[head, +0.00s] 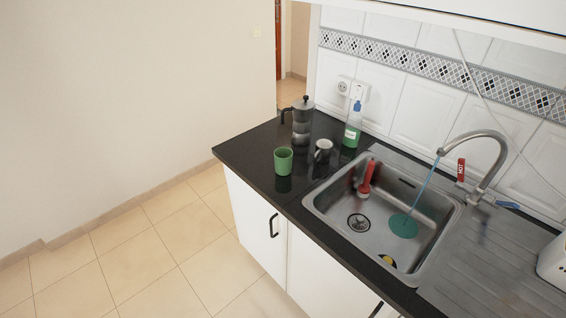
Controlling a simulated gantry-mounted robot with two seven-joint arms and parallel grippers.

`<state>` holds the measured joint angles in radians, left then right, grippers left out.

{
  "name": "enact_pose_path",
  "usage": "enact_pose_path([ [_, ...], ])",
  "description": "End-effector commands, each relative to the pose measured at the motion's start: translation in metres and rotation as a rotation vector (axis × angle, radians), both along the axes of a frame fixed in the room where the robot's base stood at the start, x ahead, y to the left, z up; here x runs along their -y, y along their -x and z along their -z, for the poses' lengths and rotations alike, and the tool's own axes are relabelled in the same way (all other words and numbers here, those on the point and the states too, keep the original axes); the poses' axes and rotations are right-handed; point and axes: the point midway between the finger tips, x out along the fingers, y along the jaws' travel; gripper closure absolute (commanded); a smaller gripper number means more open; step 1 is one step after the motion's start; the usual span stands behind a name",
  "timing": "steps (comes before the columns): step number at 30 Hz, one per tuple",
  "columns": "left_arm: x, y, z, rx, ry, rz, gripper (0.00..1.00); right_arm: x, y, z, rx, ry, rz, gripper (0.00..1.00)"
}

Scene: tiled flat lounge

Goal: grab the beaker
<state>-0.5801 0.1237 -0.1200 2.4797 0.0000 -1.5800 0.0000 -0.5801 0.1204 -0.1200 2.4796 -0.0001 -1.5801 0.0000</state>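A small green cup (283,160), the most beaker-like thing in view, stands upright on the black countertop (250,150) near its left front part. A small grey metallic cup or jug (323,150) stands to its right, close to the sink; I cannot tell for sure which of the two is the beaker. Neither of my grippers is in the head view.
A moka pot (302,122) stands behind the cups. A green soap bottle (352,128) is by the tiled wall. The steel sink (335,215) holds a red-handled brush (367,178) and a teal round item (403,225) under the curved tap (490,136). Tiled floor (150,255) at left is clear.

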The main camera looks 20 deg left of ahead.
Motion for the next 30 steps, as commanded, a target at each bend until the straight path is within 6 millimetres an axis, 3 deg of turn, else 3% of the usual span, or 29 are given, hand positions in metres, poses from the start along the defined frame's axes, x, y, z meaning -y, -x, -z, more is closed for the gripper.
enact_pose_path([
  [7, -0.0009, 0.0, 0.0001, 0.001, -0.004, 0.002, 1.0, 0.0, -0.0001, 0.0, 0.0, 0.0, 0.0, 0.51],
  [26, 0.0024, -0.0003, -0.0004, 0.0, 0.011, -0.007, 0.04, -0.0001, -0.0001, -0.0002, 0.001, 0.0, 0.0, 0.51],
  [30, 0.0023, -0.0003, -0.0004, 0.001, 0.01, -0.006, 0.02, -0.0001, -0.0001, -0.0002, 0.001, 0.0, 0.0, 0.51],
])
